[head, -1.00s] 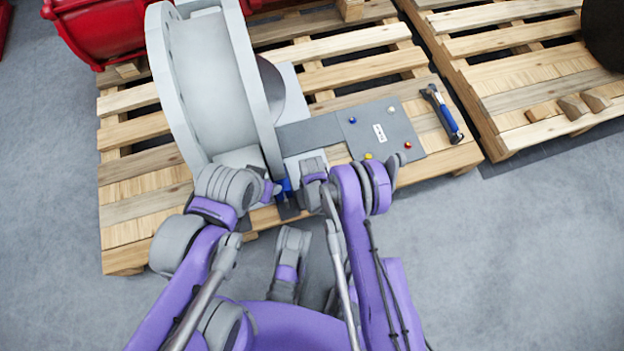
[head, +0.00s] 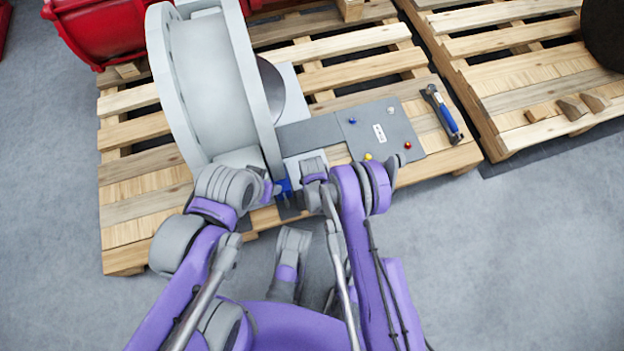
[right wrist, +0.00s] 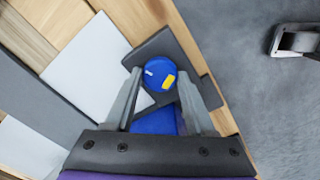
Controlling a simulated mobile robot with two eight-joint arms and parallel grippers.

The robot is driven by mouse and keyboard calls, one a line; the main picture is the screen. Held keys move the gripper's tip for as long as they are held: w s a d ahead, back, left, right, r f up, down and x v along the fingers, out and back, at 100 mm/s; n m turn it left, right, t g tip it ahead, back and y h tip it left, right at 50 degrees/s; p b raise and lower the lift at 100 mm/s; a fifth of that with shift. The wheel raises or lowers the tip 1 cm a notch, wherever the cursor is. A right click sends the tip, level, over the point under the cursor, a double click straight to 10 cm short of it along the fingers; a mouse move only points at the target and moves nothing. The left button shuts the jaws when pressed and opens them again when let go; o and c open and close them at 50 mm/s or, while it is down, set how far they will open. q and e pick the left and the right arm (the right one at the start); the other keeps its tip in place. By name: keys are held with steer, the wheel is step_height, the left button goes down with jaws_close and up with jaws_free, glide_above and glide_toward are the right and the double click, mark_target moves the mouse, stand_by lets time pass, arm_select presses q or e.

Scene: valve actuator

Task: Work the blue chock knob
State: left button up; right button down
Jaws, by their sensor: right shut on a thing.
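The blue chock knob (right wrist: 160,73) shows in the right wrist view as a round blue top with one yellow and one pale mark. More blue surface shows below it, between the fingers. In the head view a small blue part (head: 284,187) shows between my two arms, partly covered. My right gripper (right wrist: 160,80) has one finger on each side of the knob and is shut on it. In the head view its fingers are hidden behind its own wrist. My left gripper (head: 270,190) is close to the left of the blue part; its fingers are not clear.
A large grey wheel-shaped housing (head: 215,80) stands on a wooden pallet (head: 130,215). A grey panel (head: 390,115) with small coloured knobs and a blue-handled tool (head: 442,112) lie to the right. A second pallet (head: 500,85) stands farther right. Floor (head: 540,250) is clear at front right.

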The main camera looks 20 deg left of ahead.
steer(key=m, duration=0.5)
steer(key=shift+m, duration=0.3)
steer(key=m, duration=1)
steer(key=shift+m+p, duration=0.4)
steer(key=m, duration=0.4)
steer(key=shift+m, duration=0.4)
steer(key=shift+d, duration=0.1)
steer(key=shift+c, duration=1.2)
jaws_free()
steer(key=shift+r, duration=0.1)
